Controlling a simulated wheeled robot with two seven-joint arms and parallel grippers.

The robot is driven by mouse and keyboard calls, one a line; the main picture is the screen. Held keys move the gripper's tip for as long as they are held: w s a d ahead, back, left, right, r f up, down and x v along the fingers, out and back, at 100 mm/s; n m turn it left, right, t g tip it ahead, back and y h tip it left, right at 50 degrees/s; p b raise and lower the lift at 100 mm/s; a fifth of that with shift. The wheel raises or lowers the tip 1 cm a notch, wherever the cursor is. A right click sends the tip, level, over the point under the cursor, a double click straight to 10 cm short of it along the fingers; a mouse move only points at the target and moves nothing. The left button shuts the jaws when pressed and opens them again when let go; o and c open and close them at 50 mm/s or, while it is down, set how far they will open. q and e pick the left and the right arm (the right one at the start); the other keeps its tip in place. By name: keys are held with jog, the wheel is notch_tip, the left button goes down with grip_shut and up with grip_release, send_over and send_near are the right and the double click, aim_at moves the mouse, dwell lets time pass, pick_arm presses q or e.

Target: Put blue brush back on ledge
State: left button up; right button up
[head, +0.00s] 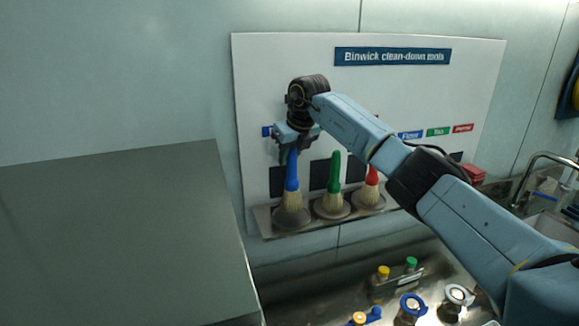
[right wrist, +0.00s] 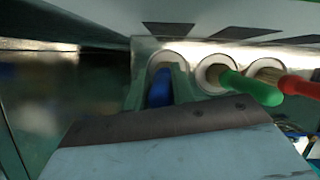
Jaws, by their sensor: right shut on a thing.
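The blue brush (head: 291,172) is upright with bristles down, at the left end of the metal ledge (head: 262,216) below the white tool board (head: 285,85). Its bristles are at the leftmost round holder; I cannot tell if they bear on it. My right gripper (head: 291,153) is shut on the top of the blue handle. In the right wrist view the blue handle (right wrist: 159,88) lies between the fingers, over the leftmost round spot. My left gripper is not in view.
A green brush (head: 334,173) and a red brush (head: 371,178) stand just right on the same ledge. A large grey surface (head: 115,235) fills the lower left. Below is a steel counter with several small items, including a blue-rimmed one (head: 411,306). A sink tap (head: 545,157) stands at right.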

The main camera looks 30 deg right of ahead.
aim_at(289, 166)
notch_tip(289, 166, down, 3)
jog(key=shift+f+p, duration=0.1)
jog(key=shift+p, duration=0.3)
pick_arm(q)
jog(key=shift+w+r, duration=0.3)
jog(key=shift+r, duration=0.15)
pick_arm(e)
jog(key=shift+f, duration=0.2)
jog(key=o, duration=1)
jog(key=shift+r, duration=0.5)
pick_arm(q)
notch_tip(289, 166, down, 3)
jog(key=b, duration=0.3)
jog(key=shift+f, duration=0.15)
pick_arm(e)
jog(key=v, duration=1.1)
jog(key=shift+s+d+r, duration=0.1)
jog(key=shift+s+r, duration=0.1)
jog(key=shift+s, duration=0.05)
